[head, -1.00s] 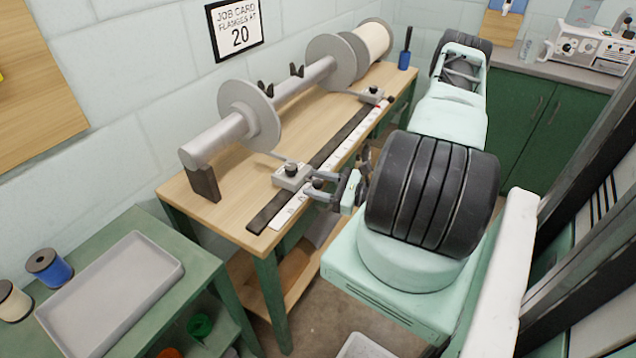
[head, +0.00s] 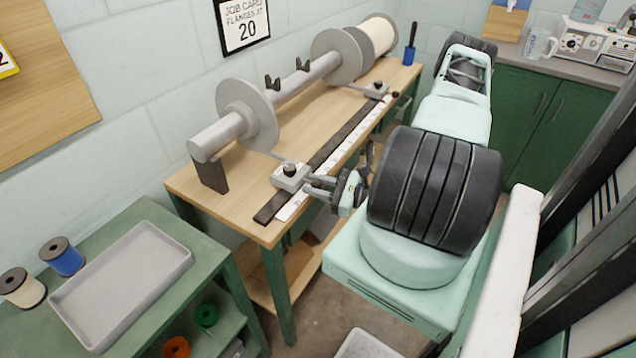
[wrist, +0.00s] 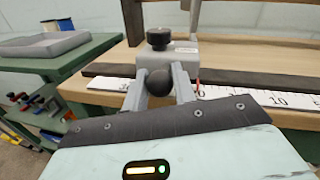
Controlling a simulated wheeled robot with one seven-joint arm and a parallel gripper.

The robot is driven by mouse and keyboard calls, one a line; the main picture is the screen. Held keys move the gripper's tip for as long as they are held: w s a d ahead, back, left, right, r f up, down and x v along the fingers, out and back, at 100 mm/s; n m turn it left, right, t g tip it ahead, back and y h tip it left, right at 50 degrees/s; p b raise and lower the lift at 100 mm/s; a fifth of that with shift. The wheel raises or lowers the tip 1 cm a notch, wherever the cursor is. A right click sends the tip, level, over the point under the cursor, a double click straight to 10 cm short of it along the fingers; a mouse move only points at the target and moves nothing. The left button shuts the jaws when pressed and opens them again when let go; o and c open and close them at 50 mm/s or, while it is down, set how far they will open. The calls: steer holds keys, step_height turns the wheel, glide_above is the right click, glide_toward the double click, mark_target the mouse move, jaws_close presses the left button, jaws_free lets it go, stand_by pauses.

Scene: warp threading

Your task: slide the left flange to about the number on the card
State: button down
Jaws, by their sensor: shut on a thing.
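The job card (head: 243,25) on the wall reads "FLANGES AT 20". The left flange (head: 248,115) is a grey disc on the beam's bar, linked by a thin rod to a slider block (head: 290,176) on the dark rail. In the wrist view the block (wrist: 172,54) has a black top knob and a dark ball (wrist: 158,83) in front. My gripper (wrist: 166,84) is shut on this ball, one finger on each side; the head view also shows it (head: 318,188). A red pointer shows just right of the fingers, near a "0" on the white scale (wrist: 250,98). Nearby digits are partly hidden.
The right flange (head: 337,55) and its slider (head: 376,89) are farther along the bar and rail. A green side table with a grey tray (head: 120,285) and thread spools stands at left. The rail (head: 335,142) between the sliders is clear.

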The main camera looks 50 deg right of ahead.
steer(key=c, duration=1.2)
jaws_free()
steer(key=b+v, duration=0.3)
steer(key=v, duration=1.4)
steer(key=shift+s+r, duration=0.1)
steer(key=shift+s, duration=0.15)
steer(key=w+a+r+n+g+y, duration=0.4)
steer(key=w+a+r+n+g, duration=0.15)
steer(key=a+n+g, duration=0.4)
steer(key=w+a+r+n+g+y, duration=0.4)
steer(key=w+a+r+n+g, duration=0.15)
steer(key=a+n+g, duration=0.35)
steer(key=s+a+r+n+h, duration=0.1)
steer(key=a+r+n+h, duration=0.2)
steer(key=a+n, duration=0.3)
steer(key=s+a+r+n+h, duration=0.2)
steer(key=a+r+n+h, duration=0.1)
steer(key=a+n+h, duration=0.2)
steer(key=s+a+r+n+t+h, duration=0.1)
steer(key=s+a+r+n+h, duration=0.1)
steer(key=a+n, duration=0.6)
steer(key=shift+s+a+r+n+h+p, duration=0.1)
steer(key=shift+a+r+n+h+p, duration=0.1)
steer(key=shift+a+r+h, duration=0.3)
steer(key=shift+s+a+r+n+h+p, duration=0.15)
steer(key=shift+a+r+h, duration=0.2)
steer(key=shift+a+h, duration=0.35)
